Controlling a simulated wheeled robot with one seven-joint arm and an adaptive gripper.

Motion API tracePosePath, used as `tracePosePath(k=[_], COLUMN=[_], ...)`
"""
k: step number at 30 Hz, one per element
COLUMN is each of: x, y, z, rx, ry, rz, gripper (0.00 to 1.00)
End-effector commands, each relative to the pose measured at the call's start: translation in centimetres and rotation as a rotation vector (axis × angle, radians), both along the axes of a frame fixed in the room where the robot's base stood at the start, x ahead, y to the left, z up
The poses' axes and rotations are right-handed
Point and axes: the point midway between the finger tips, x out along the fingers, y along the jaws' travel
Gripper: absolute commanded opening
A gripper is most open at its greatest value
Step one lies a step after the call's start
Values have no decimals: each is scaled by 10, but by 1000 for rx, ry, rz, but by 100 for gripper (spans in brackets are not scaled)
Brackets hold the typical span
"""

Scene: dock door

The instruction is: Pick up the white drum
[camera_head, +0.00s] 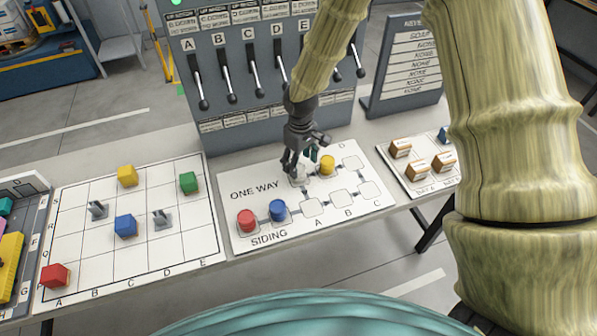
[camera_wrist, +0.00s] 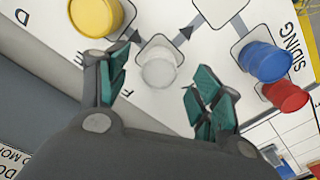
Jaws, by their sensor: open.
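The white drum (camera_wrist: 159,68) stands upright on a square of the siding board (camera_wrist: 130,105), in the wrist view just beyond and between my fingertips. My gripper (camera_wrist: 158,92) is open, with teal finger pads on either side and nothing between them. In the head view my gripper (camera_head: 300,165) hangs over the board and mostly hides the white drum (camera_head: 298,178). The yellow drum (camera_head: 327,165) stands close to its right. The blue drum (camera_head: 278,210) and red drum (camera_head: 247,221) stand at the board's left.
A lever panel (camera_head: 262,85) rises behind the board. To the left is a grid board (camera_head: 90,250) with coloured cubes and grey pieces. To the right is a tray (camera_head: 432,188) with brown-and-white blocks. The right squares of the siding board are empty.

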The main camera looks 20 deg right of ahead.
Motion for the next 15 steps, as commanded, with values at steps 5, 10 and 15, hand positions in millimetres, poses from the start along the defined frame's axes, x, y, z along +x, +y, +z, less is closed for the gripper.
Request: tracePosePath(k=[5, 10, 15], x=[1, 5, 7], y=[1, 3, 5], z=[-6, -20, -36], rx=[-1, -1, -1], ry=[2, 2, 2], rz=[-1, 1, 0], gripper=[66, 66, 66])
